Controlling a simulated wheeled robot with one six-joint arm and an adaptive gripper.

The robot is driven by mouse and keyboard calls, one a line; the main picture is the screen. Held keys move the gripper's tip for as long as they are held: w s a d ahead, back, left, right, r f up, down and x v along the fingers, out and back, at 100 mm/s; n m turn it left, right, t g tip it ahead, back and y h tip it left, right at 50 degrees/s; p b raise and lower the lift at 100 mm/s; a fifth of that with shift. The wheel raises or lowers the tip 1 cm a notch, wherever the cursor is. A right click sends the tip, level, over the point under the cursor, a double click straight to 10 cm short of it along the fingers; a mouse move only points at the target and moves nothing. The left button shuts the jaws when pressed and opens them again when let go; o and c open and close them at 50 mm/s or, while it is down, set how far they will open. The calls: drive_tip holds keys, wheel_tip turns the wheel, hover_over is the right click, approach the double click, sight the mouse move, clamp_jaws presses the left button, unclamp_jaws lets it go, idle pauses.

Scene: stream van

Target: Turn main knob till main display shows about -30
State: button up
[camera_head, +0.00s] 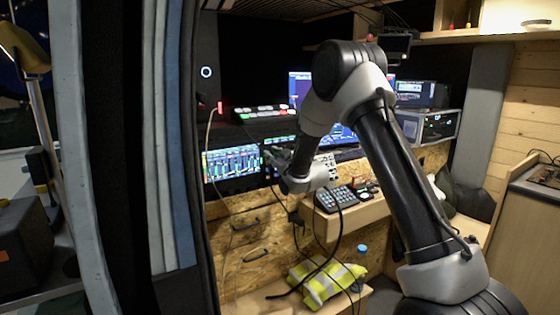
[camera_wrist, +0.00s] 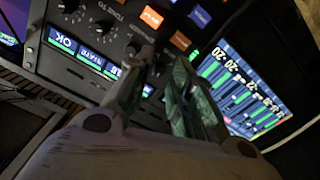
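A control panel with several dark round knobs, including one at the upper left (camera_wrist: 68,7) and one below it (camera_wrist: 105,28), fills the upper left of the wrist view. I cannot tell which is the main knob. A level-meter display (camera_wrist: 250,92) stands right of the panel, with green bars and numbers that look like 20; it also shows in the head view (camera_head: 232,163). My gripper (camera_wrist: 163,62) is close to the panel, its fingers apart with a narrow gap. I cannot tell whether a knob sits between the fingertips.
Orange lit buttons (camera_wrist: 151,17) and a blue-lit label strip (camera_wrist: 82,52) are on the panel. A keypad (camera_head: 335,199) sits on the lower shelf. A yellow safety vest (camera_head: 327,282) lies below, beside a blue-capped bottle (camera_head: 361,250). Drawers (camera_head: 254,255) are under the desk.

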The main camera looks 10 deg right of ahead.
drive_tip(key=v, duration=1.1)
drive_tip(key=w+a+m, duration=0.4)
drive_tip(key=w+m, duration=0.1)
drive_tip(key=w, duration=0.7)
drive_tip(key=shift+w+r, duration=0.1)
drive_tip(key=shift+r, duration=0.05)
drive_tip(key=shift+c, duration=0.5)
clamp_jaws()
